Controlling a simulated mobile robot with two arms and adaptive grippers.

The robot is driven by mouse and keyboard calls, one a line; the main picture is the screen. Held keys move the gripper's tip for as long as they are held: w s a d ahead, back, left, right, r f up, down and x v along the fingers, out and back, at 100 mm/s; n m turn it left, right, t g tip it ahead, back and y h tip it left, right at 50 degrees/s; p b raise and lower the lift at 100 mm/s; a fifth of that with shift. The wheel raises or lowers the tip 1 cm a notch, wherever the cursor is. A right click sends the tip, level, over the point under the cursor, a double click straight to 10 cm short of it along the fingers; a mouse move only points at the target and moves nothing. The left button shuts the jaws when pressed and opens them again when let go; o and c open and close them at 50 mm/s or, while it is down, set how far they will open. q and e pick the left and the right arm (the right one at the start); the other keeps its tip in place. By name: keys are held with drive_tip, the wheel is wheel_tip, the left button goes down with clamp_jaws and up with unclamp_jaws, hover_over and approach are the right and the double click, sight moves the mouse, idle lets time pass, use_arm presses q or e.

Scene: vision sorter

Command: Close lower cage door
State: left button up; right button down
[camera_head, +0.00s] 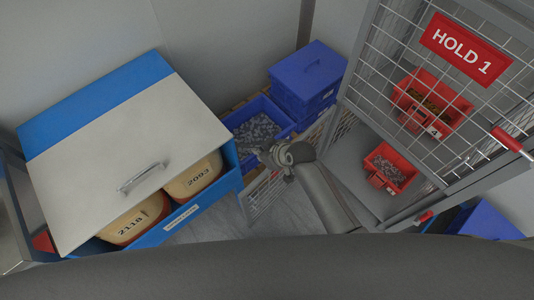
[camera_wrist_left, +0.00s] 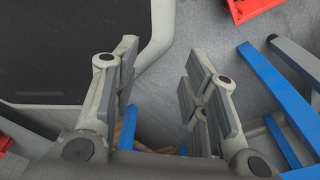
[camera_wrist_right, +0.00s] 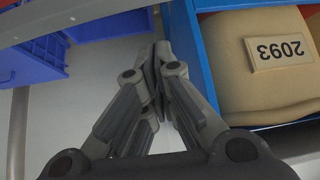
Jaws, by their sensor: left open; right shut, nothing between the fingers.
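The cage (camera_head: 393,215) stands at the right in the head view. Its upper mesh door with the red HOLD 1 sign (camera_head: 465,49) covers the upper level and has a red handle (camera_head: 507,140). The lower cage door (camera_head: 264,192), a mesh panel, appears swung out to the left of the cage, partly hidden by my right arm. My right gripper (camera_head: 270,157) is over this door's upper part, shut and empty; I cannot tell whether it touches. In the right wrist view, its fingertips (camera_wrist_right: 158,52) meet. My left gripper (camera_wrist_left: 160,85) is open and empty in the left wrist view.
A blue bin of metal parts (camera_head: 283,119) and stacked blue crates (camera_head: 307,76) stand behind my right gripper. Red bins (camera_head: 393,172) sit in the cage.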

use_arm(q)
drive_tip(key=shift+a+r+p, duration=0.4)
drive_tip(key=shift+a+p, duration=0.1)
drive_tip(key=shift+a, duration=0.1)
use_arm(e)
drive_tip(key=shift+s+d+f, duration=0.8)
drive_tip(key=shift+s+f, duration=0.15)
drive_tip(key=shift+f, duration=0.1)
